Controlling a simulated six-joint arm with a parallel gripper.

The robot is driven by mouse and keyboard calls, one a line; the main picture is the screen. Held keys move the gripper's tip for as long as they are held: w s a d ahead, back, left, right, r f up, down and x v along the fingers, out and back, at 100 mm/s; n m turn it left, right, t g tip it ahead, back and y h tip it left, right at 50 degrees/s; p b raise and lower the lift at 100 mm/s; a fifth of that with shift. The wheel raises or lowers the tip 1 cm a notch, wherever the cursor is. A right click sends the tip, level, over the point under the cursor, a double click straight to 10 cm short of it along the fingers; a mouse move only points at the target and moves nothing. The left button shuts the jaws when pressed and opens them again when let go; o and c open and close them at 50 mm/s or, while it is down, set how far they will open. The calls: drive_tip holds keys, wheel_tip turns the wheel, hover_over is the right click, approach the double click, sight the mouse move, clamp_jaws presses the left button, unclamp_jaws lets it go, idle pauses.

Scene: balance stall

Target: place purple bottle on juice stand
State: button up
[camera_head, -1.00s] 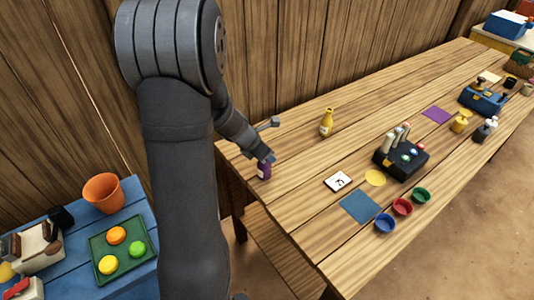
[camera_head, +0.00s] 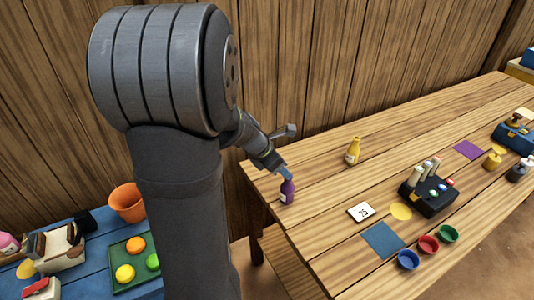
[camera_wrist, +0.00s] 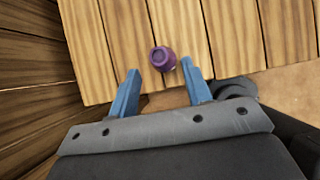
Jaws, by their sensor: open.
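The purple bottle (camera_head: 287,191) stands upright near the left end of the wooden table (camera_head: 330,200). The wrist view shows the bottle (camera_wrist: 164,58) from above, just beyond the gap between my fingertips. My gripper (camera_wrist: 161,80) is open, with blue fingers and nothing between them. In the head view my gripper (camera_head: 286,171) is close above the bottle; I cannot tell whether it touches. I cannot tell which thing is the juice stand. Flat pads lie on the table: a blue square (camera_head: 383,240), a yellow disc (camera_head: 401,211) and a purple square (camera_head: 467,150).
A yellow bottle (camera_head: 353,152) stands behind to the right. A white number card (camera_head: 361,212), a black rack (camera_head: 430,197) and blue (camera_head: 408,260), red (camera_head: 429,245) and green (camera_head: 448,234) bowls are farther right. The table between the two bottles is clear.

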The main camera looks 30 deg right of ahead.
drive_tip(key=shift+o, duration=0.3)
drive_tip(key=v, duration=0.8)
drive_tip(key=shift+r, duration=0.2)
drive_tip(key=shift+a, duration=0.1)
drive_tip(key=m+g+h, duration=0.1)
drive_tip(key=g+h, duration=0.3)
drive_tip(key=g, duration=0.1)
approach(285, 180)
drive_tip(key=s+a+f, duration=0.1)
drive_tip(key=s+a, duration=0.2)
drive_tip(key=s, duration=0.3)
drive_tip(key=w+a+f+n+t+h, duration=0.1)
drive_tip(key=w+a+f+t+h, duration=0.3)
drive_tip(key=h, duration=0.3)
drive_tip(key=shift+t, duration=0.3)
drive_tip(key=d, duration=0.5)
drive_tip(key=s+d, duration=0.1)
drive_tip(key=d, duration=0.8)
drive_tip(key=shift+s+d+f, duration=0.1)
drive_tip(key=shift+s+d, duration=0.15)
drive_tip(key=shift+d, duration=0.8)
drive_tip(key=shift+c, duration=0.2)
